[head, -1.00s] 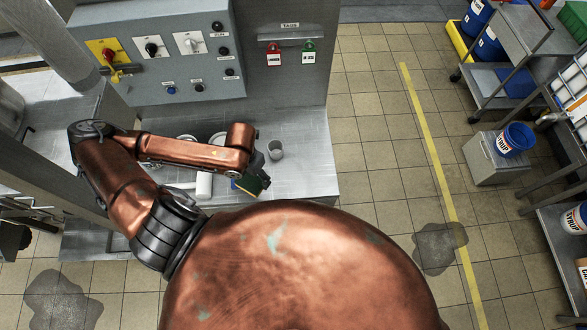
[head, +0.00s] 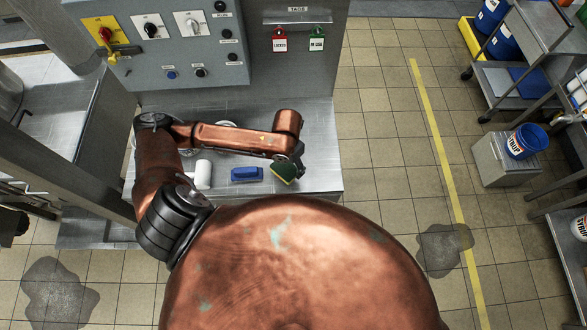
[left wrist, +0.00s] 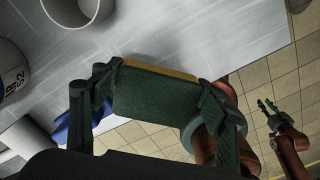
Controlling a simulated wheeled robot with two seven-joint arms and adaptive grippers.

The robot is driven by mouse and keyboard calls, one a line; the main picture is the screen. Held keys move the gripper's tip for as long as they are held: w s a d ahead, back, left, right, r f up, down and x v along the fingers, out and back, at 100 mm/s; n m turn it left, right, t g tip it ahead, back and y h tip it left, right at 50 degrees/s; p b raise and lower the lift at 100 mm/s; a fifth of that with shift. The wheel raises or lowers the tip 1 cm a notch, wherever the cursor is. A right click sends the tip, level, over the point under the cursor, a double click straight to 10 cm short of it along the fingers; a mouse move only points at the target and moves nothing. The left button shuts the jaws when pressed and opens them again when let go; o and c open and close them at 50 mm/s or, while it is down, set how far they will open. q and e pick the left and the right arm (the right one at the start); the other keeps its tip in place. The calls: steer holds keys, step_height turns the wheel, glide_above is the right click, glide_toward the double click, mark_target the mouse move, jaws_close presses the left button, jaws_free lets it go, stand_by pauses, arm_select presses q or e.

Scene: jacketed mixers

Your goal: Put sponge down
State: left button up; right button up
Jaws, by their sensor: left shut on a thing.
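The sponge (head: 284,171), green with a yellow layer, is held in my left gripper (head: 291,167) above the right part of the steel counter (head: 318,183). In the left wrist view the sponge (left wrist: 155,98) is clamped between the two fingers of the left gripper (left wrist: 157,90), its green face toward the camera. The counter (left wrist: 190,35) shows beyond it, and I cannot tell the exact gap below. My right gripper (left wrist: 268,107) shows small at the right of the left wrist view, with its fingers apart and empty, over the floor.
A blue block-like object (head: 247,174) and a white cylinder (head: 203,174) stand on the counter to the left of the sponge. A cup (left wrist: 80,12) shows in the left wrist view. The control panel (head: 170,45) stands behind the counter.

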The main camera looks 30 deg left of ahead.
mark_target(294, 169)
arm_select(q)
steer(key=shift+w+d+f, duration=0.3)
steer(key=shift+w+f, duration=0.05)
steer(key=shift+f, duration=0.2)
steer(key=shift+w+d+f, duration=0.3)
steer(key=shift+f, duration=0.2)
steer(key=shift+w+f+p, duration=0.1)
steer(key=shift+f+p, duration=0.25)
steer(key=shift+f, duration=1.35)
steer(key=shift+f, duration=0.15)
steer(key=o, duration=1)
step_height(294, 169, up, 12)
steer(key=shift+d+r+b, duration=0.1)
steer(key=shift+r+b, duration=0.1)
steer(key=shift+b, duration=0.1)
